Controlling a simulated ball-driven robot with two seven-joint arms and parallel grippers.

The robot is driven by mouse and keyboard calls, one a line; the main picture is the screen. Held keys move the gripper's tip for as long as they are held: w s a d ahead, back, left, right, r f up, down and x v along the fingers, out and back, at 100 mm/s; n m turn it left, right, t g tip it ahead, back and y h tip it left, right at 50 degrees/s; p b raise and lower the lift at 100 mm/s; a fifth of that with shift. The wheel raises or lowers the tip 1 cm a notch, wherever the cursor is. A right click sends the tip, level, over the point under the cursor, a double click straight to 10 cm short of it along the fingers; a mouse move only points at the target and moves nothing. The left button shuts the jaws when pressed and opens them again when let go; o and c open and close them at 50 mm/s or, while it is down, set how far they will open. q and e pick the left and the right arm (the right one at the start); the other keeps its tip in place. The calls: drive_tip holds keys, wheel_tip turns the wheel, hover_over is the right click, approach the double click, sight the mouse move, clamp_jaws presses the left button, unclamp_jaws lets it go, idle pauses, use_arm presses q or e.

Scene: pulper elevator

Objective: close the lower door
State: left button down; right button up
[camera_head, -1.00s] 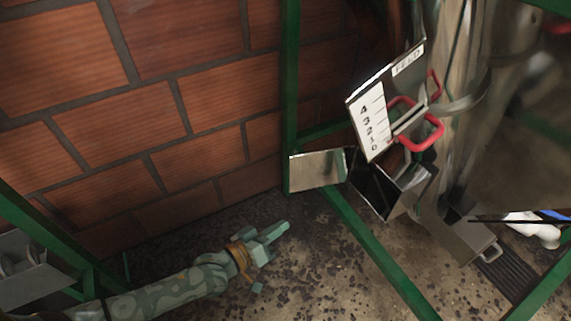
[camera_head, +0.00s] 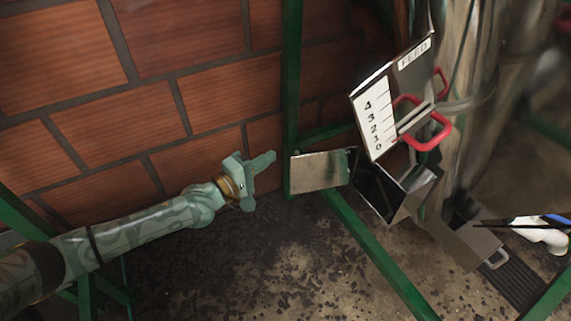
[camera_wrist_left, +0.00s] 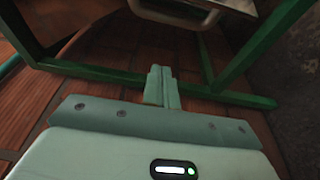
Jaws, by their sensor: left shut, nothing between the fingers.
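The lower door looks like the bare metal flap (camera_head: 320,170), standing open at the left of an open metal chute box (camera_head: 398,188), near a green post. In the left wrist view, a panel with a pale handle (camera_wrist_left: 205,20) shows at the top edge; it may be the same door. My left gripper (camera_head: 270,158) is shut and empty, just left of the flap in the head view, with its fingers pointing towards it. In the left wrist view its closed fingers (camera_wrist_left: 161,85) point at green bars.
A scale plate (camera_head: 374,118) and red handles (camera_head: 432,133) sit above the chute box. Green frame bars (camera_head: 380,260) cross the floor in front. A brick wall (camera_head: 130,100) stands behind my left arm. A lower metal box with a handle (camera_head: 497,259) is at the right.

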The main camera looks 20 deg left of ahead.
sight(310, 172)
use_arm(q)
drive_tip(key=d, duration=0.2)
drive_tip(key=w+d, duration=0.1)
drive_tip(key=d, duration=0.1)
drive_tip(key=shift+d, duration=0.25)
use_arm(e)
drive_tip(key=shift+w+a, duration=0.3)
drive_tip(key=shift+a, duration=0.05)
drive_tip(key=shift+r, duration=0.15)
